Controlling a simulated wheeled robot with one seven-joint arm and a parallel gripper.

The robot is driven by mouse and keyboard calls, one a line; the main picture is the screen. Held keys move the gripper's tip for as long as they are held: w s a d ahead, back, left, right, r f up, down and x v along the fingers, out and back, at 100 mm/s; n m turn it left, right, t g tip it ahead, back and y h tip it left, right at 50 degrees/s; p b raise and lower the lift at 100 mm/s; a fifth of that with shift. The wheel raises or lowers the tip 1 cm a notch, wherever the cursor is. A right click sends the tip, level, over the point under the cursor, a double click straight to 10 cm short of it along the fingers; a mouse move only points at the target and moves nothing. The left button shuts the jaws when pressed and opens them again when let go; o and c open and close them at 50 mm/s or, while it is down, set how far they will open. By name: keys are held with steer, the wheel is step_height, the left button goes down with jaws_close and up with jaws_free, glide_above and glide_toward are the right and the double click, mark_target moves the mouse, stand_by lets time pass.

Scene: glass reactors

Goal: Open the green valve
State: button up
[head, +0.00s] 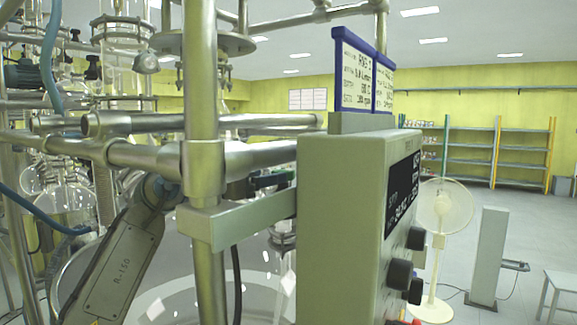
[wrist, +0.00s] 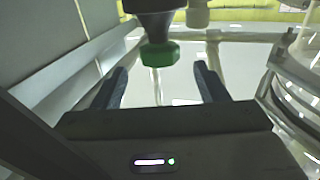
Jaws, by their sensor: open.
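The green valve (wrist: 160,55) has a green faceted knob below a dark round body in the wrist view. My gripper (wrist: 160,69) is open, with its two dark fingers apart on the left and right of the knob. The knob sits near the level of the fingertips in the picture; I cannot tell how far it reaches in between them, and no touch shows. In the head view a small dark green part (head: 270,180) shows behind the metal post and beside the control box, mostly hidden. I cannot make out my gripper there.
A grey-green control box (head: 345,210) with black knobs stands close in front. A metal post (head: 203,100) and horizontal pipes (head: 150,155) crowd the left. Glass vessels stand behind. A white fan (head: 440,215) and shelves are farther right, with open floor around.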

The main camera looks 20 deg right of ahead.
mark_target(290, 170)
steer(key=p+x, duration=0.2)
steer(key=x, duration=0.6)
steer(key=shift+f, duration=0.1)
steer(key=c, duration=1)
